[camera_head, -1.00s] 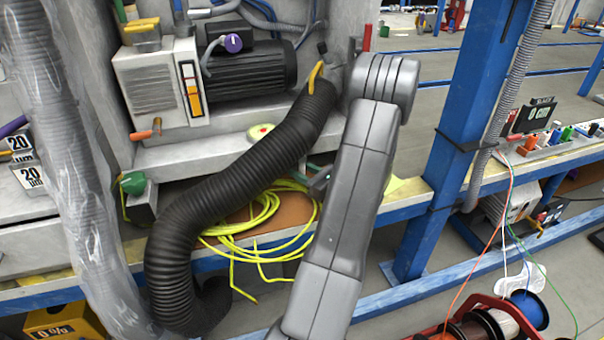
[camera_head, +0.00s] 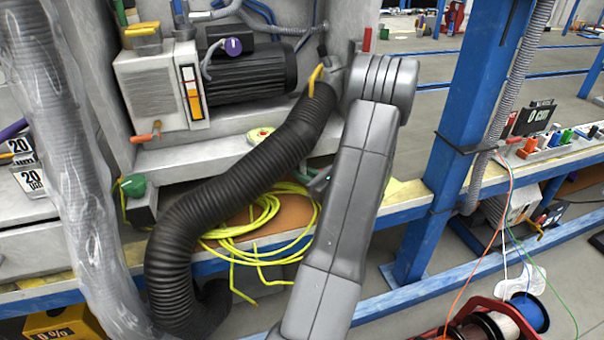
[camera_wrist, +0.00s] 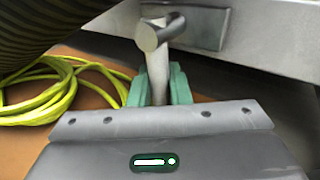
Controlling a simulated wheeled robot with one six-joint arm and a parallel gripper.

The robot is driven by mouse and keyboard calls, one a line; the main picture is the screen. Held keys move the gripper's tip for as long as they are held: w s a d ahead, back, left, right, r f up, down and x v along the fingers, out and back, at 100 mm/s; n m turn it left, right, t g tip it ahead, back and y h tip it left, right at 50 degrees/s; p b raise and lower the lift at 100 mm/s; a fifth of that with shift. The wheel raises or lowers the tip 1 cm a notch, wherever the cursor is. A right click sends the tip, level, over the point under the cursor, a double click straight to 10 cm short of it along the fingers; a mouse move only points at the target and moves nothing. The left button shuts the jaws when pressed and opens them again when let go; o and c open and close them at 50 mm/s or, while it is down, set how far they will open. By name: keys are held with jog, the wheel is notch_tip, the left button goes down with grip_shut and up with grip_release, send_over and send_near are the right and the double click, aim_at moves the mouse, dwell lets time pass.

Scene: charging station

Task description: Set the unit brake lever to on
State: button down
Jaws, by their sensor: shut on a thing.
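A pale grey metal lever (camera_wrist: 157,65) with a thick round cross-piece at its top stands in the middle of the wrist view, in front of a grey plate on a metal wall. The green fingers of my gripper (camera_wrist: 158,88) are on both sides of its shaft, shut on it. In the head view, part of my gripper (camera_head: 319,181) shows at the left of my grey arm, close to the shelf. The lever is hidden there behind my arm. No on or off marking of the lever is readable.
A black corrugated hose (camera_head: 215,185) runs close to the left of my gripper. A coiled yellow cable (camera_head: 262,215) lies on the brown shelf. A pump with a black motor (camera_head: 250,75) stands above. A blue post (camera_head: 450,140) rises to the right.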

jog(key=n, duration=0.1)
jog(key=d+n+h, duration=0.1)
jog(key=n+g+h, duration=0.1)
jog(key=shift+w+d+r+p, duration=0.3)
jog(key=shift+d, duration=0.1)
jog(key=shift+w+d+r+n+h+b, duration=0.1)
jog(key=shift+d+r+n+h+b, duration=0.15)
jog(key=shift+n+h, duration=0.4)
jog(key=shift+w+d+r+n+h+b, duration=0.1)
jog(key=shift+d+n+h, duration=0.2)
jog(key=shift+n+h, duration=0.35)
jog(key=c, duration=1.4)
grip_release()
